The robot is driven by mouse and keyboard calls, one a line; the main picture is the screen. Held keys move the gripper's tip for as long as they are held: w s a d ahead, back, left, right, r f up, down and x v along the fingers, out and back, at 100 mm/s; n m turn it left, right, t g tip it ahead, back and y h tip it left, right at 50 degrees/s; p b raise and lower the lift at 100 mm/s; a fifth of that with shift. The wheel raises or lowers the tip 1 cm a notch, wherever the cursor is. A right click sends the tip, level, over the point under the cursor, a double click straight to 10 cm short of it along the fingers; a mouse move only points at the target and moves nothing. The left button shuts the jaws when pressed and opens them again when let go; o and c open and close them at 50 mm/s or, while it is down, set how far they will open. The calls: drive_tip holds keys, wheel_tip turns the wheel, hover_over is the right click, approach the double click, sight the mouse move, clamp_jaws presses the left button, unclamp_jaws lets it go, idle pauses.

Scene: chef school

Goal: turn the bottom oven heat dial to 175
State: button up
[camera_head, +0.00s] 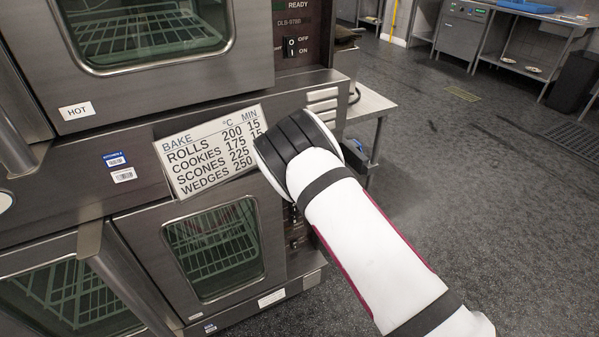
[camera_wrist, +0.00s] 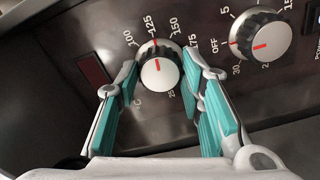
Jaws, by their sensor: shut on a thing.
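In the wrist view the heat dial (camera_wrist: 159,75) is a round knob with a pale face, dark ribbed rim and red pointer line. The pointer points up, close to the 125 mark. Printed numbers 100, 125, 150 and 175 run around its upper side. My gripper (camera_wrist: 160,82) has one teal-padded finger on each side of this dial and is shut on it. In the head view my arm covers the gripper and the dial. The bottom oven (camera_head: 143,240) has a glass door with racks behind it.
A second dial (camera_wrist: 261,36), marked OFF with small numbers, sits to the right on the same panel. A bake chart (camera_head: 210,150) lists cookies at 175. The upper oven (camera_head: 150,75) is above. A steel side table (camera_head: 372,101) stands behind; the floor at right is clear.

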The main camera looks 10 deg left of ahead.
drive_tip(key=m+b, duration=0.1)
drive_tip(key=m, duration=1.2)
drive_tip(key=shift+f, duration=0.15)
drive_tip(key=shift+s, duration=0.1)
idle(0.4)
drive_tip(key=o, duration=1.2)
drive_tip(key=shift+c, duration=0.2)
drive_tip(key=v, duration=1.2)
